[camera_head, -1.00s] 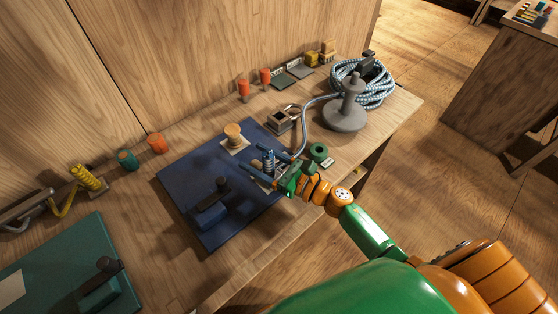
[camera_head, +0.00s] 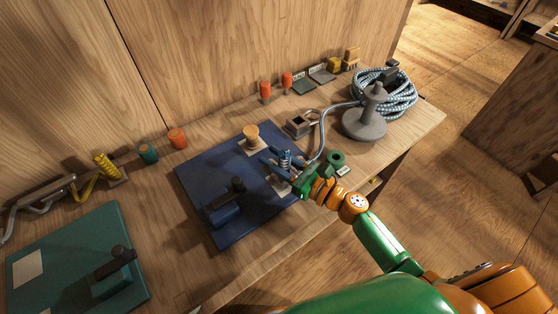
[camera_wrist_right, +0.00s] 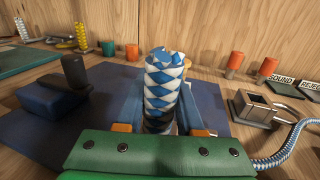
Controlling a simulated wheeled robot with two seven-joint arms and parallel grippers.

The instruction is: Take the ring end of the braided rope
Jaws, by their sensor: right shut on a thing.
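The blue-and-white braided rope lies in a coil (camera_head: 407,104) at the right end of the bench, behind a grey bollard-like stand (camera_head: 366,122). One length runs left from the coil toward my right gripper. My right gripper (camera_head: 277,161) is over the right side of the blue mat, shut on an upright, thick braided end of the rope (camera_head: 285,158). In the right wrist view this braided end (camera_wrist_right: 162,88) stands between the two fingers, with its top above them. I cannot make out a ring on it; its lower part is hidden by the gripper. My left gripper is not in view.
The blue mat (camera_head: 205,165) carries a dark-handled block (camera_head: 222,207) and a wooden spool (camera_head: 251,132). A metal buckle-like frame (camera_head: 298,124) and a green ring (camera_head: 336,159) lie close to the gripper. Orange cylinders (camera_head: 265,90) stand along the wall. A green board (camera_head: 75,250) is at left.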

